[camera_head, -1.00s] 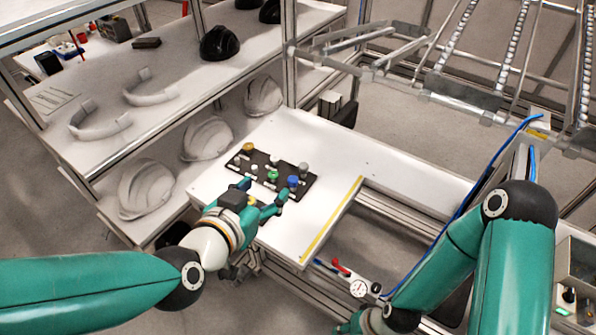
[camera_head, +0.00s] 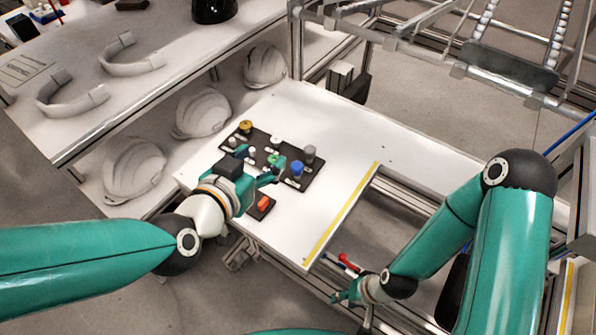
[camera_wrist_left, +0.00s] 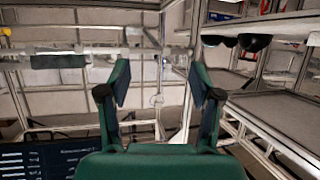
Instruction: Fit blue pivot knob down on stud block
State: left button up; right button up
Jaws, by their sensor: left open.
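The blue pivot knob (camera_head: 297,168) stands at the right front of a black board (camera_head: 312,180) on the white table. A small dark block (camera_head: 256,213) with an orange-red top lies in front of the board; I cannot tell whether it is the stud block. My left gripper (camera_head: 260,164) is open over the front of the board, left of the blue knob and not around it. In the left wrist view its fingers (camera_wrist_left: 159,88) are spread with nothing between them. My right gripper (camera_head: 348,292) is low, beyond the table's front right edge; its jaws are too small to read.
The board also carries a yellow knob (camera_head: 246,126), a grey knob (camera_head: 309,153), a green knob (camera_head: 273,160) and white pieces. White helmet shells (camera_head: 137,168) sit on the lower shelf at the left. A yellow strip (camera_head: 340,218) marks the table's right edge. The table's right part is clear.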

pick_arm(q)
jog(key=b, duration=1.4)
send_near(295, 168)
jog(key=x, duration=0.6)
jog(key=shift+s+f, duration=0.15)
jog(key=shift+f, duration=0.1)
jog(key=shift+p+x, duration=0.45)
jog(key=shift+x, duration=2.25)
jog(key=shift+r, duration=0.15)
jog(key=c, duration=1)
jog(key=shift+r, duration=0.1)
jog(key=shift+c, duration=0.2)
